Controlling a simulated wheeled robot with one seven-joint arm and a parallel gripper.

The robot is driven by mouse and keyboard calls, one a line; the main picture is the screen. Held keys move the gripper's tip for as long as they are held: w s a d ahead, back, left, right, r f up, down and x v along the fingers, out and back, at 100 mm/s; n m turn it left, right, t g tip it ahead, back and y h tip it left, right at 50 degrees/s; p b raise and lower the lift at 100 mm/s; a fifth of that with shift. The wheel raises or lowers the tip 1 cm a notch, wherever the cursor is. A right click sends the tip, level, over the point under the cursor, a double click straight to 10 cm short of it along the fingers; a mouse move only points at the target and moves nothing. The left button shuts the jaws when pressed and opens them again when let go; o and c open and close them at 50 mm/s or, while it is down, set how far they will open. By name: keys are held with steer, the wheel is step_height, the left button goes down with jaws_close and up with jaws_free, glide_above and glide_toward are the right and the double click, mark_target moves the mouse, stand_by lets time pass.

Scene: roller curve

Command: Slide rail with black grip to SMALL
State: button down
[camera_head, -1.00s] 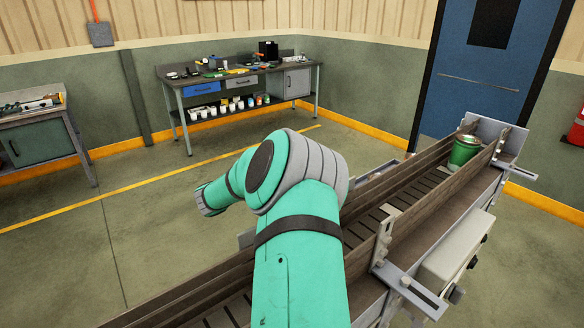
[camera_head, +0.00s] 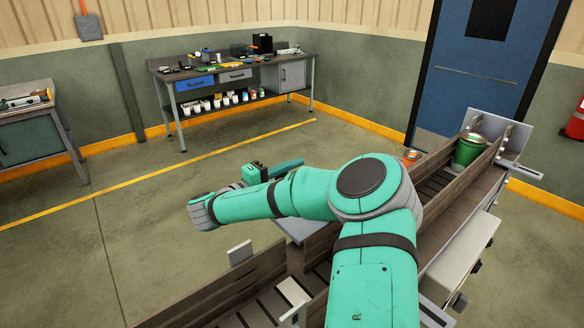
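The conveyor has wooden side rails: a near rail (camera_head: 483,162) and a far rail (camera_head: 215,290). A black grip cannot be made out on either rail, and no SMALL marking is legible. A slotted metal bracket (camera_head: 520,170) sticks out at the far right end. My teal arm (camera_head: 270,203) crosses over the conveyor, with its forearm pointing left, and hides the middle of both rails. My gripper's fingertips do not show.
A green can (camera_head: 467,150) stands at the conveyor's far end, with a smaller orange-topped object (camera_head: 412,157) to its left. A grey box (camera_head: 462,255) is on the conveyor's near side. A workbench (camera_head: 235,65) stands at the back wall, with open floor before it.

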steer(key=shift+f, duration=0.35)
steer(key=shift+s+a, duration=0.1)
steer(key=shift+s, duration=0.05)
steer(key=c, duration=1.4)
jaws_free()
steer(key=shift+o, duration=0.2)
steer(key=v, duration=1)
steer(key=shift+s+r, duration=0.2)
steer(key=shift+s, duration=0.2)
